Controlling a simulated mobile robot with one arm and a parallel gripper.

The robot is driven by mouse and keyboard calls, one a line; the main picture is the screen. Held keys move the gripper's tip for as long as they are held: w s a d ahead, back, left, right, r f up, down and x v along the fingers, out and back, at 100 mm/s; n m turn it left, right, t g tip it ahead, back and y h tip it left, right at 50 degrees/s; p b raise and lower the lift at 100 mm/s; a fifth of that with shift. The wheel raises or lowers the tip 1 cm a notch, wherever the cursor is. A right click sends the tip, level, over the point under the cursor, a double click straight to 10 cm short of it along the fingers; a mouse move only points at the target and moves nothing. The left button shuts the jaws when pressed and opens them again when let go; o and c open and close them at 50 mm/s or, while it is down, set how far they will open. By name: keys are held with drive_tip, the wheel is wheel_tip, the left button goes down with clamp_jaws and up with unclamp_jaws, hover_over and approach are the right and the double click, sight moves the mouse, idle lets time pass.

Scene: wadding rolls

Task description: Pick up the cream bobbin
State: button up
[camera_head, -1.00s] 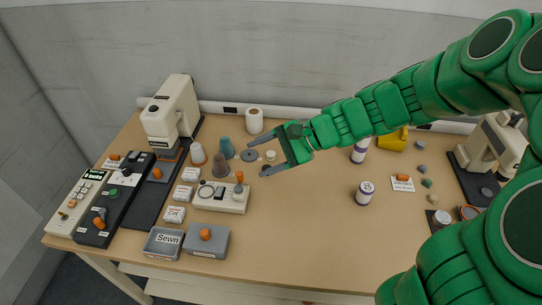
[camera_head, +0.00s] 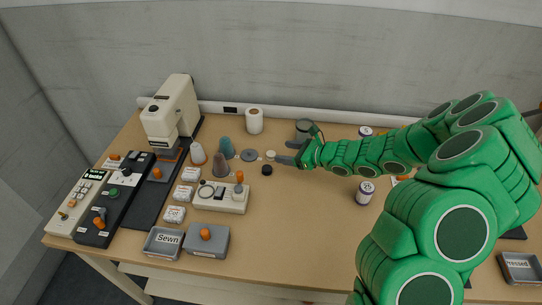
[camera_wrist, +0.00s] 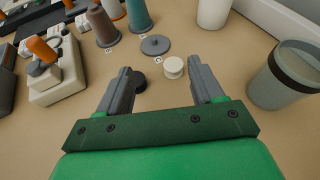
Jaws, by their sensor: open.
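The cream bobbin (camera_wrist: 173,67) is a small pale spool standing on the table. In the wrist view it lies ahead of my gripper (camera_wrist: 163,80), roughly between the lines of its two fingers and nearer the right fingertip. My gripper is open and empty. In the head view the cream bobbin (camera_head: 271,155) is just left of my gripper (camera_head: 285,152), whose fingers point left toward it. I cannot tell whether a fingertip touches it.
A black bobbin (camera_wrist: 138,82) sits by the left finger. A flat grey disc (camera_wrist: 155,45) lies just beyond. Brown (camera_wrist: 103,26) and teal (camera_wrist: 138,15) cones stand behind left. A grey bin (camera_wrist: 286,78) stands right, and a white roll (camera_head: 254,121) at the back.

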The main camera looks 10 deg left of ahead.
sight(271, 153)
drive_tip(key=f, duration=0.1)
drive_tip(key=w+d+f+m, duration=0.1)
drive_tip(key=f, duration=0.1)
drive_tip(key=shift+d+m+h, duration=0.15)
drive_tip(key=shift+m+h, duration=0.15)
drive_tip(key=shift+t, duration=0.3)
drive_tip(key=shift+x, duration=3.85)
drive_tip(key=shift+c, duration=0.5)
drive_tip(key=c, duration=1)
